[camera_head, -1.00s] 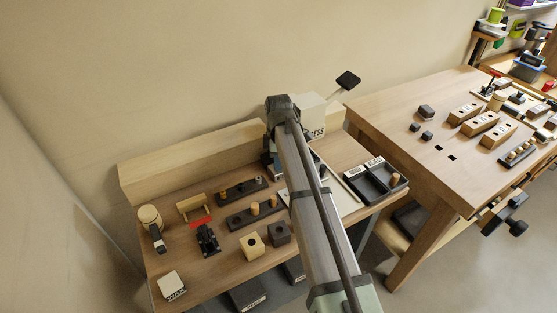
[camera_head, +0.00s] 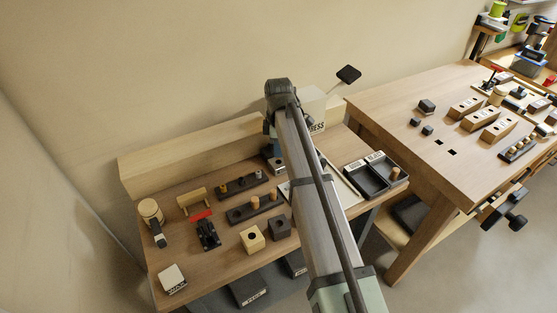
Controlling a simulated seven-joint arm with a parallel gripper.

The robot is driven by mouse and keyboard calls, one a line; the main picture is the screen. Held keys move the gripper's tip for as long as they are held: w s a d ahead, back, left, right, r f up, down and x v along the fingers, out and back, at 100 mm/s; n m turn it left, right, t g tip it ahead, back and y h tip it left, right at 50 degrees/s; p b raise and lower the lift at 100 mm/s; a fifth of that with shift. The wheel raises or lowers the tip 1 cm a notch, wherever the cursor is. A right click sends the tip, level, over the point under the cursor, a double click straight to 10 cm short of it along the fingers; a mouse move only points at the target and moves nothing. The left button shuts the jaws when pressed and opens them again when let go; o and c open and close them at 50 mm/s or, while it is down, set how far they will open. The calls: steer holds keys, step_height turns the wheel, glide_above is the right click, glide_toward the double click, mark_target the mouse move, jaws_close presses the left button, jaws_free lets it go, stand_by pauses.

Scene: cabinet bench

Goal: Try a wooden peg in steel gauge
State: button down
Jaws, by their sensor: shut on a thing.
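The steel gauge seems to be the dark grey block with a hole (camera_head: 280,229) at the front of the left bench. A light wooden block with a hole (camera_head: 253,239) stands left of it. A dark front rack (camera_head: 238,215) holds wooden pegs (camera_head: 255,203), with its left end looking empty. A dark back rack (camera_head: 230,191) holds more small pegs. My gripper (camera_head: 272,150) points down beyond the racks, near the back of the bench. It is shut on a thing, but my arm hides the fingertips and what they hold.
A red-marked tool (camera_head: 206,232), wooden stand (camera_head: 192,199), jar (camera_head: 150,211) and WAX block (camera_head: 172,278) stand left. Another bench (camera_head: 385,110) is at right.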

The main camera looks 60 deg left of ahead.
steer(key=shift+r, duration=1.6)
steer(key=shift+d, duration=0.1)
